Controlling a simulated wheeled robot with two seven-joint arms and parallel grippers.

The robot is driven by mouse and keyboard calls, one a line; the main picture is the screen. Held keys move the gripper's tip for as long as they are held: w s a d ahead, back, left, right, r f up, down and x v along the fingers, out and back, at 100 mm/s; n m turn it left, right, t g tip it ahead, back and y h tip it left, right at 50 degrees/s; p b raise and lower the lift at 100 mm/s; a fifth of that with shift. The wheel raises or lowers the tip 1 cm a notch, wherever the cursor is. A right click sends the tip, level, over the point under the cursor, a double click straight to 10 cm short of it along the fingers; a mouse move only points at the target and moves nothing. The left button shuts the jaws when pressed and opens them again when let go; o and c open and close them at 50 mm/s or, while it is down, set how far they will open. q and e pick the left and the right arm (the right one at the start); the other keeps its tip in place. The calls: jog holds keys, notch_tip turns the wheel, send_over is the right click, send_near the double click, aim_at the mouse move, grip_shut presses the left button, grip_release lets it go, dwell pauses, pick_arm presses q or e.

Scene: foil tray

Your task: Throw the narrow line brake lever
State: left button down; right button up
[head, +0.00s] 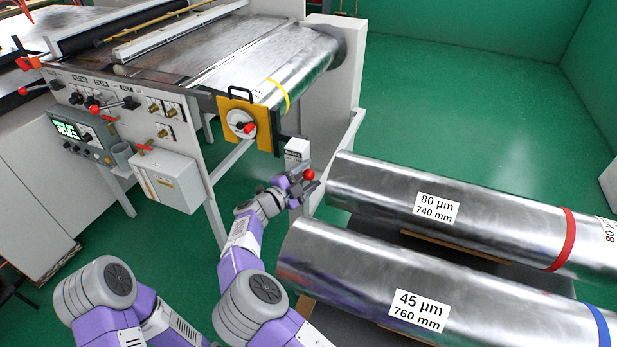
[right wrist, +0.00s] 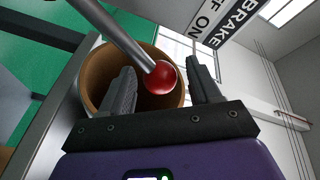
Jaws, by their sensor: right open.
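The brake lever has a red ball knob (head: 309,175), which in the right wrist view (right wrist: 163,77) sits at the end of a slim grey shaft (right wrist: 118,32). A black-and-white plate (right wrist: 222,32) beside it in that view reads BRAKE, with ON and part of OFF. My right gripper (head: 302,188) is at the knob. In the right wrist view the gripper (right wrist: 165,95) is open, with the knob between or just beyond its fingertips; contact cannot be told. A small white labelled box (head: 297,150) stands just above the knob in the head view. My left gripper is out of view.
Two large foil rolls (head: 380,184) (head: 350,262) lie right of my right gripper. A machine with a yellow plate (head: 236,124) and a control panel (head: 68,129) stands behind and left. A brown hollow core (right wrist: 100,75) shows behind the fingers. Green floor is free at back right.

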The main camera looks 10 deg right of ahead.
jog(key=shift+w+d, duration=0.15)
jog(key=shift+d, duration=0.05)
grip_shut()
dwell(0.3)
